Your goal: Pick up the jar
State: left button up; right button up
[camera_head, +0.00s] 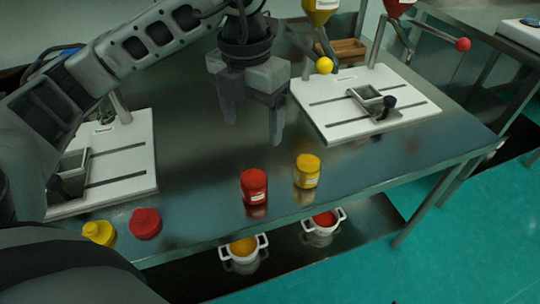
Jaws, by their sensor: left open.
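A red jar (254,186) with a pale label stands upright on the steel table, near its front edge. A yellow jar (307,171) with a pale label stands upright just to its right. My left gripper (252,122) is open and empty, fingers pointing down. It hangs above the table, higher in the picture than both jars, and touches neither. My right gripper is not in view.
A red lid (145,223) and a yellow lid (99,232) lie at the front left. White pots (243,262) and (323,235) sit below the table's front edge.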

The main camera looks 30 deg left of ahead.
pick_arm(q)
send_near(254, 179)
jog(key=shift+s+d+f+b, duration=0.2)
jog(key=shift+s+d+f, duration=0.1)
jog(key=shift+s+f, duration=0.15)
jog(key=shift+s+d+f+b, duration=0.2)
jog(key=shift+s+d+f, duration=0.15)
jog(key=shift+s, duration=0.2)
jog(key=shift+d+f, duration=0.15)
jog(key=shift+f, duration=2.5)
jog(key=c, duration=1.1)
